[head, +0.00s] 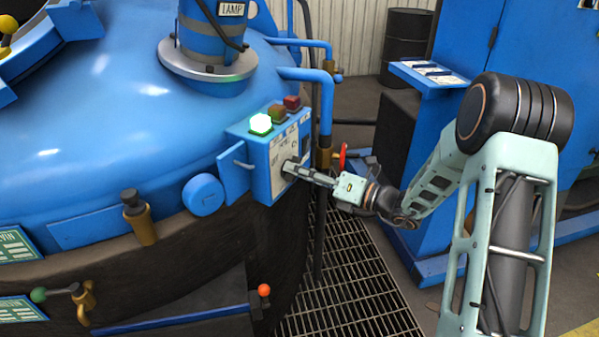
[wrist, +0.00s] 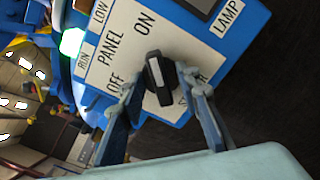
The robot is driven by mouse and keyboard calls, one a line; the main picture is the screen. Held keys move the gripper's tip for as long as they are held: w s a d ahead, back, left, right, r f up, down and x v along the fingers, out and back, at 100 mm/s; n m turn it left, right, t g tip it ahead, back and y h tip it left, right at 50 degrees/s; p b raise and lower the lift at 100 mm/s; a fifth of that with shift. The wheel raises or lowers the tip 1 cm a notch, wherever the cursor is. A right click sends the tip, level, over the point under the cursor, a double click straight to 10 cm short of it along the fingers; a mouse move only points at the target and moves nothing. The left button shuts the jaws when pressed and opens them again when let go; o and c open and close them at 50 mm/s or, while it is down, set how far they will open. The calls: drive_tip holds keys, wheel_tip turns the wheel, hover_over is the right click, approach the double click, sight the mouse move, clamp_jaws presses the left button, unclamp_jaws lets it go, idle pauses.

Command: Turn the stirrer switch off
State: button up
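A black rotary knob with a white line (wrist: 160,78) sits on a white panel plate (wrist: 122,40) marked PANEL, ON and OFF. Its white line points up in the wrist view, toward ON. The lettering just below the knob is partly hidden by a finger, so I cannot read it as stirrer. My gripper (wrist: 164,90) is open, one finger on each side of the knob; I cannot tell whether either finger touches it. In the head view, my gripper (head: 291,171) is at the front of the blue control box (head: 258,180) and hides most of the knob.
A green lamp (head: 261,124) glows on the box top, beside unlit brown (head: 277,113) and red (head: 292,103) lamps. A blue side flap (head: 233,172) juts from the box's left.

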clamp_jaws()
drive_tip(key=shift+n, duration=0.4)
drive_tip(key=shift+s+f+n+b, duration=0.1)
drive_tip(key=shift+s+n+b, duration=0.05)
drive_tip(key=shift+n+b, duration=3.45)
drive_tip(key=shift+s+f+n+b, duration=0.1)
drive_tip(key=shift+n+b, duration=2.1)
drive_tip(key=shift+n, duration=2.7)
